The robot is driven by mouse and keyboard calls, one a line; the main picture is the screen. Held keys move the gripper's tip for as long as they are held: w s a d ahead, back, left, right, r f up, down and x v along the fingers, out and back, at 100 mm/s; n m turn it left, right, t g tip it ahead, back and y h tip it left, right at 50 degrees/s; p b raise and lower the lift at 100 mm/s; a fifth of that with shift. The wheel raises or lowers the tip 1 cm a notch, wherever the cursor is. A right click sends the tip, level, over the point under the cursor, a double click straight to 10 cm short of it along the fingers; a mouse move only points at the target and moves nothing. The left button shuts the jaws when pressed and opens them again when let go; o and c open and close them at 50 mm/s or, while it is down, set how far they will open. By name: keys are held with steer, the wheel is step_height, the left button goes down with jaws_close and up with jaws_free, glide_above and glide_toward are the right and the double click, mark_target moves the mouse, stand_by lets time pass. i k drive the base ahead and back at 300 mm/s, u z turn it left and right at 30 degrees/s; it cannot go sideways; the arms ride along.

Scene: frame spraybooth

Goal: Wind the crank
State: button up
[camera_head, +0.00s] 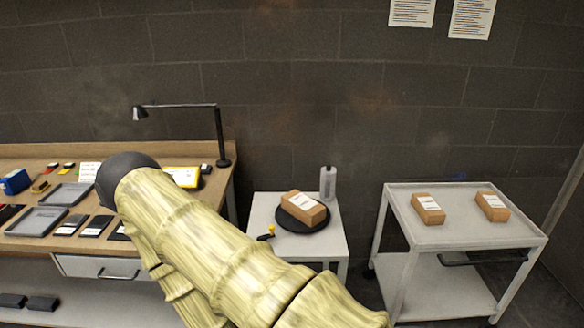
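A small crank (267,235) with a yellow part and a dark part sits at the left side of a small white table (327,248). Just behind and right of it, a round black turntable (290,223) carries a brown cardboard box (304,208) with a white label. My arm, in a pale yellow sleeve, crosses the foreground from the lower right to a dark rounded end at the upper left. It passes close to the crank's lower left in the picture and hides part of the small table's left side. My gripper does not show.
A grey spray bottle (327,183) stands behind the turntable. On the left, a wooden workbench (217,190) holds trays (39,221), dark flat pieces and a black lamp (220,140). On the right, a white trolley (465,236) carries two boxes. Floor shows between table and trolley.

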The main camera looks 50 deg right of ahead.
mark_target(271, 228)
steer(key=u, duration=0.2)
steer(key=k, duration=0.15)
steer(key=z, duration=0.9)
